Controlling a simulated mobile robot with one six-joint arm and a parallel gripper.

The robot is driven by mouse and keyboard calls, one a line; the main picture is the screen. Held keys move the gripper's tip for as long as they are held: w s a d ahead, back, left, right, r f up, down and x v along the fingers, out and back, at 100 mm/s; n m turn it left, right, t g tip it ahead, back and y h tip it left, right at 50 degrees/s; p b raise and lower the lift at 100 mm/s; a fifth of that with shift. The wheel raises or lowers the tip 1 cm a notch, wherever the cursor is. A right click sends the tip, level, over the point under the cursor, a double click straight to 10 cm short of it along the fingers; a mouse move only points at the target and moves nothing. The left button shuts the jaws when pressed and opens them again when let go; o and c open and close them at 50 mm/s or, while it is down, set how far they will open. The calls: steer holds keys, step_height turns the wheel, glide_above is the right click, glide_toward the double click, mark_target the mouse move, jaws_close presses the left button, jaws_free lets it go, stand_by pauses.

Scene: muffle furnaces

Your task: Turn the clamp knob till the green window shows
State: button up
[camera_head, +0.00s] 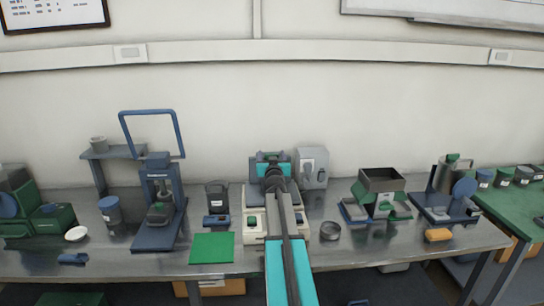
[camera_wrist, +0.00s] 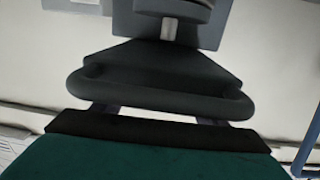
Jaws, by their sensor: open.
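My arm reaches up the middle of the head view to a cream-based machine (camera_head: 254,238). My gripper (camera_head: 271,158) is at the arm's far end, in front of the wall and above that machine's back. It is open, but its fingertips are hard to make out. The clamp knob cannot be told for certain; the arm covers much of the machine. A small dark-framed panel (camera_head: 253,222) is on its front left; I cannot tell whether it is a window. The wrist view shows a dark rounded bar (camera_wrist: 160,95) and a green surface (camera_wrist: 140,160) close up, neither clearly identifiable.
A grey box (camera_head: 312,167) is close behind at right. A round dish (camera_head: 330,231) and a hopper device (camera_head: 381,183) stand further right.

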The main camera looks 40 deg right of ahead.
steer(key=shift+w+d, duration=0.25)
steer(key=shift+w, duration=0.05)
steer(key=c, duration=1.1)
steer(key=shift+o, duration=0.2)
steer(key=shift+f+b, duration=0.1)
steer(key=shift+b, duration=0.5)
steer(key=b, duration=0.8)
steer(key=shift+w+d+m+g+h, duration=0.2)
steer(key=shift+m+g+h, duration=0.1)
steer(key=shift+h, duration=0.1)
steer(key=b, duration=0.6)
steer(key=m+g+h+b, duration=0.1)
steer(key=b, duration=0.6)
steer(key=shift+a+f, duration=0.2)
steer(key=shift+f, duration=0.05)
steer(key=m+g+h+b, duration=0.1)
steer(key=g+b, duration=0.1)
steer(key=b, duration=0.5)
